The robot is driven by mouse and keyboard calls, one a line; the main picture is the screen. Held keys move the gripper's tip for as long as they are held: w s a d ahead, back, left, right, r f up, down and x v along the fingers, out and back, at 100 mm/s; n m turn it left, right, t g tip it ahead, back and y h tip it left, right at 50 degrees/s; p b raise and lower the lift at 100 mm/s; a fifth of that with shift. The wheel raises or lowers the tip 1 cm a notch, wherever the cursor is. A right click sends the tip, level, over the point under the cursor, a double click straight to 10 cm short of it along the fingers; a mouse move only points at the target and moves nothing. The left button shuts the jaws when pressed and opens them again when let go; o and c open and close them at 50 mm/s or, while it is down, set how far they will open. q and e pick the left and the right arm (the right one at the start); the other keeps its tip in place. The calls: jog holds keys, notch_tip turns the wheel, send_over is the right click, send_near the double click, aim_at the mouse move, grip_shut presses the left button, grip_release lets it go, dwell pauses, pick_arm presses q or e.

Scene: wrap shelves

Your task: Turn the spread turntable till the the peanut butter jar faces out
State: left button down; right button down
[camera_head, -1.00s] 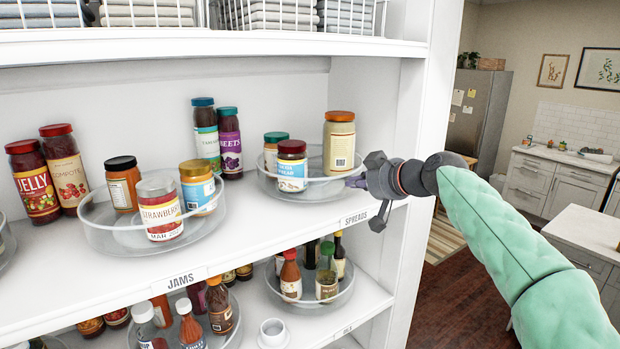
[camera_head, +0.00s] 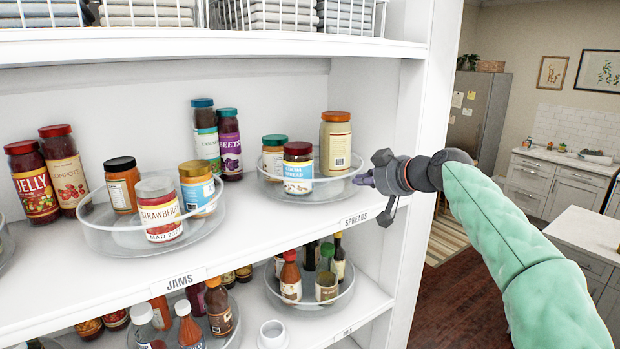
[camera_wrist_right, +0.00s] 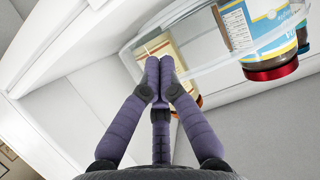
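The clear spreads turntable (camera_head: 345,192) sits on the shelf above the SPREADS label and carries three jars. The cocoa spread jar (camera_head: 298,172), with a dark red lid, is at the front. A green-lidded jar (camera_head: 273,158) is at back left. A tall tan jar with an orange lid (camera_head: 336,148), likely the peanut butter, is at back right with a barcode side showing. My right gripper (camera_head: 362,180) is at the turntable's right edge; its fingers are together in the right wrist view (camera_wrist_right: 160,72), beside the clear wall (camera_wrist_right: 200,62). Contact is unclear. My left gripper is not in view.
The jams turntable (camera_head: 110,240) with several jars stands to the left. Tall jars (camera_head: 229,145) stand behind, between the turntables. The shelf's right upright (camera_head: 418,130) is close to my right gripper. Below is another shelf with bottles on turntables (camera_head: 325,302).

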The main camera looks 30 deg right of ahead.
jog(key=shift+w+d, duration=0.2)
jog(key=shift+d, duration=0.15)
jog(key=shift+w+d, duration=0.3)
jog(key=shift+d, duration=0.2)
jog(key=shift+w+d, duration=0.25)
jog(key=shift+d, duration=0.25)
jog(key=shift+s+d+f+b, duration=0.15)
jog(key=shift+s+d+b, duration=0.2)
jog(key=shift+s, duration=0.05)
jog(key=shift+s+d+b, duration=0.55)
jog(key=shift+s+d, duration=0.15)
jog(key=shift+s, duration=0.25)
